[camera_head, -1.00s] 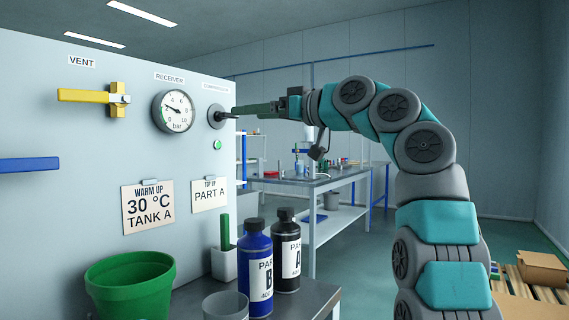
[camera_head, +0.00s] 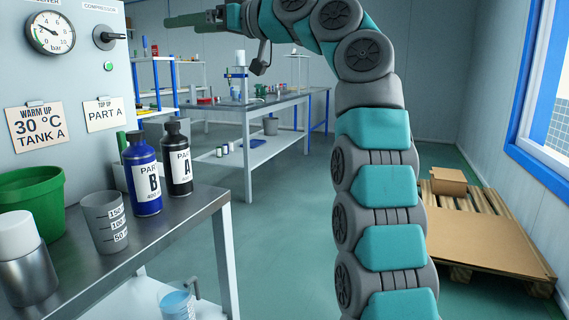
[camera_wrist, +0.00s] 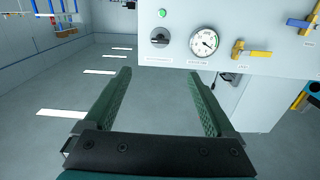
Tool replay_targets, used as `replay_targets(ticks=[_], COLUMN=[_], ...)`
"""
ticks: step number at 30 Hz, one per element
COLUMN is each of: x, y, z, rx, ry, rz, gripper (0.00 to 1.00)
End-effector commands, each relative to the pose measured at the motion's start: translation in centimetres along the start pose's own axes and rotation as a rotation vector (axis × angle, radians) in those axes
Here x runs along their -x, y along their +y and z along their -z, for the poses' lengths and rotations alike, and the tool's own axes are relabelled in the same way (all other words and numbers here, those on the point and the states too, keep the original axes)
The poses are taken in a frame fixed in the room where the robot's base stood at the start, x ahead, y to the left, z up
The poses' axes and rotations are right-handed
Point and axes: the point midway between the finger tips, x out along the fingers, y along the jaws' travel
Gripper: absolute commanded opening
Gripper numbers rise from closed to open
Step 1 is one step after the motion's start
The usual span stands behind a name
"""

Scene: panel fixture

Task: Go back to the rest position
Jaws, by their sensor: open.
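My gripper (camera_head: 168,21) is raised in front of the panel (camera_head: 60,85), level and pointing left. Its two green fingers are spread with nothing between them in the wrist view (camera_wrist: 159,74). The black compressor knob (camera_head: 108,37) is on the panel to the left of the fingertips, with a clear gap between. The knob also shows in the wrist view (camera_wrist: 159,38), where the picture is upside down, beside the pressure gauge (camera_wrist: 204,42). My arm is bent over at the top and stands right of the bench.
A steel bench (camera_head: 190,204) holds a green pot (camera_head: 32,200), a grey measuring cup (camera_head: 106,225), a blue bottle B (camera_head: 143,178) and a black bottle A (camera_head: 177,160). A pallet with cardboard (camera_head: 470,237) lies at right. The floor between is free.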

Motion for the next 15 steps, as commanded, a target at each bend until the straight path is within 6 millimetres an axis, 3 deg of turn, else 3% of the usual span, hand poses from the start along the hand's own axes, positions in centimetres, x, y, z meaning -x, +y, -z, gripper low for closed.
replay_targets(ticks=[15], x=[0.6], y=[2.8], z=[-2.5], rx=[-0.132], ry=[-0.097], rz=[-0.087], gripper=[0.90])
